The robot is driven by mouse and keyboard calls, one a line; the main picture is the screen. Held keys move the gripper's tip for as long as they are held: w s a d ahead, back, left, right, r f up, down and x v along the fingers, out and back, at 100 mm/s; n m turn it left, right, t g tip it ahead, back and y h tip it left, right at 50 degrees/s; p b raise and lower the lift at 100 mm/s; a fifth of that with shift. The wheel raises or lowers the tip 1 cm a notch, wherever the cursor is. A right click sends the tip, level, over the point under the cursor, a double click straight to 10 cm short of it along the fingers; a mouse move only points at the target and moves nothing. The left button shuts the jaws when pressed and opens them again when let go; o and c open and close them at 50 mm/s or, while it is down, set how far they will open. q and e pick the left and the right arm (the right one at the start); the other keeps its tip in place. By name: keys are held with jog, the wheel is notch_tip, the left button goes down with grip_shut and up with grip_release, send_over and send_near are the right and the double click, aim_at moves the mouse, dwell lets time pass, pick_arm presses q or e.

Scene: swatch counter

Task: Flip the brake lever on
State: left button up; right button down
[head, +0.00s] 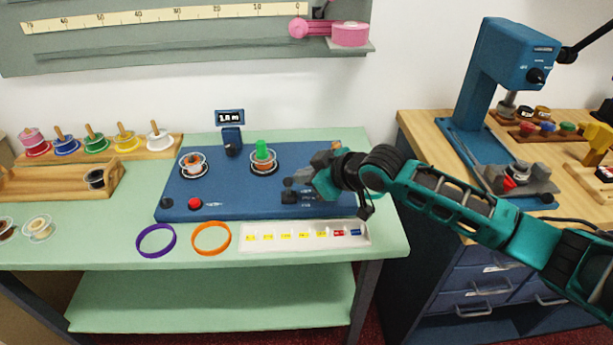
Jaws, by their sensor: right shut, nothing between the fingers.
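A blue winding panel (228,206) lies on the pale green table. A small dark control (289,185), which looks like the brake lever, stands near its right side. Its exact position is too small to tell. My right gripper (318,178) comes in from the right and hangs over the panel's right part, just right of this control. Its fingers are shut with nothing between them. I cannot tell whether they touch the control. The gripper hides part of the panel's right end. My left gripper is not in view.
The panel carries a spool at left (192,163), a green-topped spool (263,158), a red button (195,203) and a small display (229,117). A purple ring (139,247), an orange ring (194,245) and a white label tray (245,243) lie in front. A blue press (497,75) stands at right.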

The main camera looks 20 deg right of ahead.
jog(key=shift+s+a+f+t, duration=0.1)
jog(key=shift+s+f+t, duration=0.1)
jog(key=shift+t, duration=0.1)
jog(key=shift+s+r, duration=0.1)
jog(key=shift+r, duration=0.1)
jog(key=shift+w+f, duration=0.2)
jog(key=shift+w, duration=0.1)
jog(key=shift+w+d+f+b, duration=0.25)
jog(key=shift+w+f+b, duration=0.1)
jog(key=shift+w, duration=0.2)
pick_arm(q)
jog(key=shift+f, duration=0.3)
pick_arm(e)
jog(key=shift+r, duration=0.1)
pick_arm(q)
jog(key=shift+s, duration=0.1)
